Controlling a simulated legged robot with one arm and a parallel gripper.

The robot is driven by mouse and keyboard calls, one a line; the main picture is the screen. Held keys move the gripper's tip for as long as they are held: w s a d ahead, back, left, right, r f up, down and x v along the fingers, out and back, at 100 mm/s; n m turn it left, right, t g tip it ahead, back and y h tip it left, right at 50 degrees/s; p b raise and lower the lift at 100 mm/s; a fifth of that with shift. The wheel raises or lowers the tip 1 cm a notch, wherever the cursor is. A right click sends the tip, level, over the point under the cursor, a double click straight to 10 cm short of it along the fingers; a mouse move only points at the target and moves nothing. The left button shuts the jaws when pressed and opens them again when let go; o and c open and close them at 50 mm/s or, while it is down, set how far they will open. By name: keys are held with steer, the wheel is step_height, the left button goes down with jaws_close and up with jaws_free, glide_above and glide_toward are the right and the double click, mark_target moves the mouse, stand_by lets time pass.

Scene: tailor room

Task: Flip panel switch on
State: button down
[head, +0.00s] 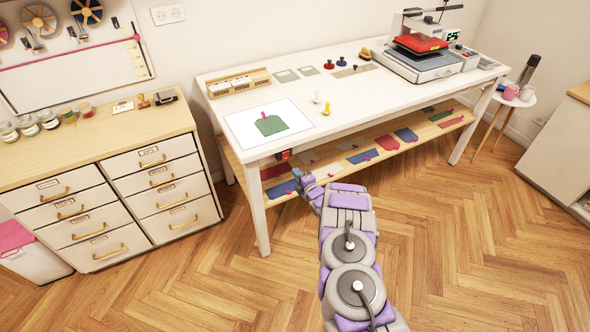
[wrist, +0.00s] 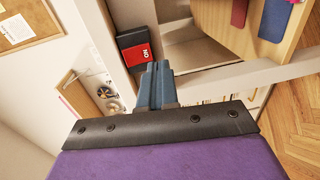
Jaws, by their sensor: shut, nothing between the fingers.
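The panel switch (wrist: 137,46) is a small box with a black part and a red part marked with white lettering. It sits at the table's white framework in the wrist view, just beyond my fingertips. In the head view the switch (head: 284,155) is a small dark and red patch under the near edge of the white table (head: 222,96). My gripper (wrist: 156,68) is shut and empty, with its blue-grey fingers together close to the red part. I cannot tell whether they touch it. In the head view my gripper (head: 296,174) is low beside the table, by the shelf.
A wooden lower shelf (head: 272,184) holds coloured fabric pieces. A white table leg (head: 257,213) stands left of my gripper. A drawer cabinet (head: 105,190) is at left. A press machine (head: 418,60) stands on the table's far end.

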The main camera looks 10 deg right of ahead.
steer(key=f+p+v, duration=0.1)
steer(key=p+v, duration=0.1)
steer(key=v, duration=0.5)
steer(key=shift+s+f, duration=0.25)
steer(key=shift+s, duration=0.15)
steer(key=shift+a, duration=0.15)
